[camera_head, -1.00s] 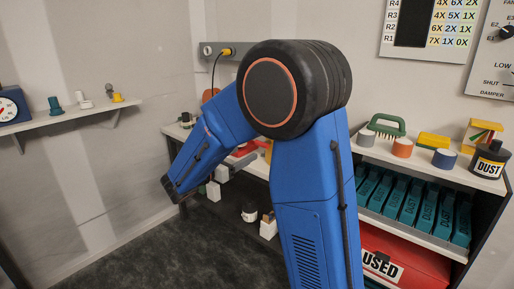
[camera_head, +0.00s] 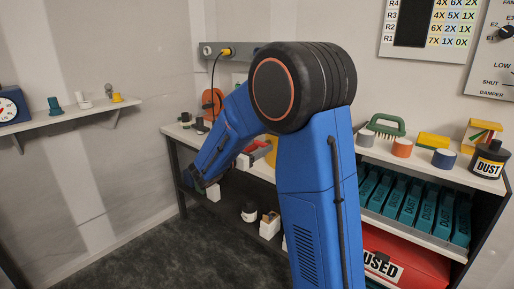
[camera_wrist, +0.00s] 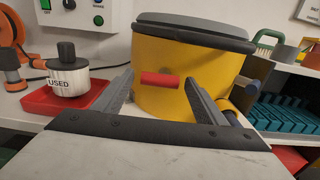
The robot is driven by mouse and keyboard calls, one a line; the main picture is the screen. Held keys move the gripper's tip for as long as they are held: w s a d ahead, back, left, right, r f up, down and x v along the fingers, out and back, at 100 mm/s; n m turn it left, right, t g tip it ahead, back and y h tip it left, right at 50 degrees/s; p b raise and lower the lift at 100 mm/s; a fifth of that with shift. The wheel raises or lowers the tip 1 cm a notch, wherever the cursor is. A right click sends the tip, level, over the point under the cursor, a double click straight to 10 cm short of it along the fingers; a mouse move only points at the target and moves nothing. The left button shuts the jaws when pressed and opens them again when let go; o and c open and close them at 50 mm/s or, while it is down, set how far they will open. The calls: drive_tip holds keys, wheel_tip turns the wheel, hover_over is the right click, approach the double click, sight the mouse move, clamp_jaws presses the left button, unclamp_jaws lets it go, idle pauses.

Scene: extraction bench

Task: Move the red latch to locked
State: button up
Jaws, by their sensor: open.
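The red latch (camera_wrist: 160,79) is a short red bar on the front of a yellow drum (camera_wrist: 190,60) with a grey lid (camera_wrist: 195,27) in the wrist view. The latch lies nearly level. My gripper (camera_wrist: 160,88) is open, with its two grey fingers to the left and right of the latch in the picture. Nothing is held between them. I cannot tell how much depth separates the fingertips from the latch. In the head view my arm hides the latch and most of the drum.
A red tray (camera_wrist: 75,100) with a white jar marked USED (camera_wrist: 68,77) stands left of the drum. An orange reel (camera_wrist: 12,30) is at far left.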

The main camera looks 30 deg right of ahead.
drive_tip(key=shift+c, duration=0.6)
drive_tip(key=c, duration=0.9)
drive_tip(key=shift+c, duration=0.2)
drive_tip(key=shift+m, duration=0.4)
drive_tip(key=m, duration=0.3)
drive_tip(key=shift+r+m, duration=0.2)
drive_tip(key=shift+m, duration=0.2)
drive_tip(key=m, duration=0.4)
drive_tip(key=shift+s+r+m, duration=0.1)
drive_tip(key=shift+s+m, duration=0.1)
drive_tip(key=shift+m, duration=0.1)
drive_tip(key=m, duration=0.4)
drive_tip(key=shift+s+d, duration=0.1)
drive_tip(key=shift+s, duration=0.05)
drive_tip(key=m, duration=0.4)
drive_tip(key=shift+s+m, duration=0.15)
drive_tip(key=shift+m, duration=0.15)
